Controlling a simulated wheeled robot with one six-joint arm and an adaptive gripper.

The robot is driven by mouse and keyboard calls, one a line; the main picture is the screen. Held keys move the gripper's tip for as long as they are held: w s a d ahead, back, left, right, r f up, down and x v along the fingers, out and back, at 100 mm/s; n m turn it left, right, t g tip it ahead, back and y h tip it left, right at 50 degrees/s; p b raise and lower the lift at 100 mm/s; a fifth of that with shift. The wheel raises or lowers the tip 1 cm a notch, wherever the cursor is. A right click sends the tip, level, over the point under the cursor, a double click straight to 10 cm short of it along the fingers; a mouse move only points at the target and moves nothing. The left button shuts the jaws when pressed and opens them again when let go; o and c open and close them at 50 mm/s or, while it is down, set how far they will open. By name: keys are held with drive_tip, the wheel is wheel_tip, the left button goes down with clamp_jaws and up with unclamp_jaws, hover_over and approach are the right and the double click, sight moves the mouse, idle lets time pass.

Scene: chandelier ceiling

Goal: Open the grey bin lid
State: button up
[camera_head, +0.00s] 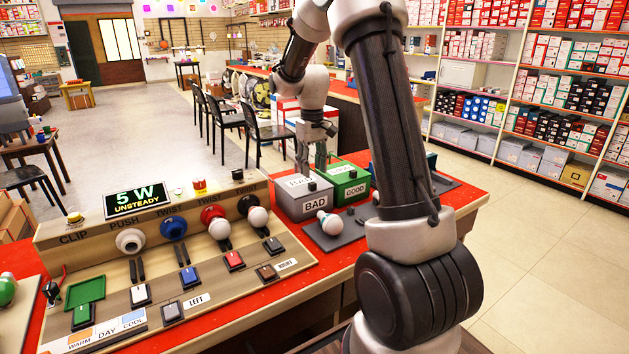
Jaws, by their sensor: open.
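The grey bin (287,204) stands on the red counter, with a BAD label on its front. Its grey lid (292,182) looks closed and carries a small black knob (313,187). My gripper (311,169) points down just above the lid, close to the knob and behind it in the picture. Its fingers are apart and hold nothing that I can see. I cannot tell whether a fingertip touches the lid. My forearm passes in front at the right and hides part of the counter.
A green bin (350,191) labelled GOOD stands right beside the grey bin. A light bulb (329,223) lies on a dark pad in front. The bulb test panel (130,265) with sockets and switches fills the counter's left. Black chairs (262,130) stand behind.

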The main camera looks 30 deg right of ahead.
sight(312, 183)
wheel_tip(312, 183, down, 5)
drive_tip(key=shift+f, duration=0.1)
drive_tip(key=shift+c, duration=0.5)
clamp_jaws()
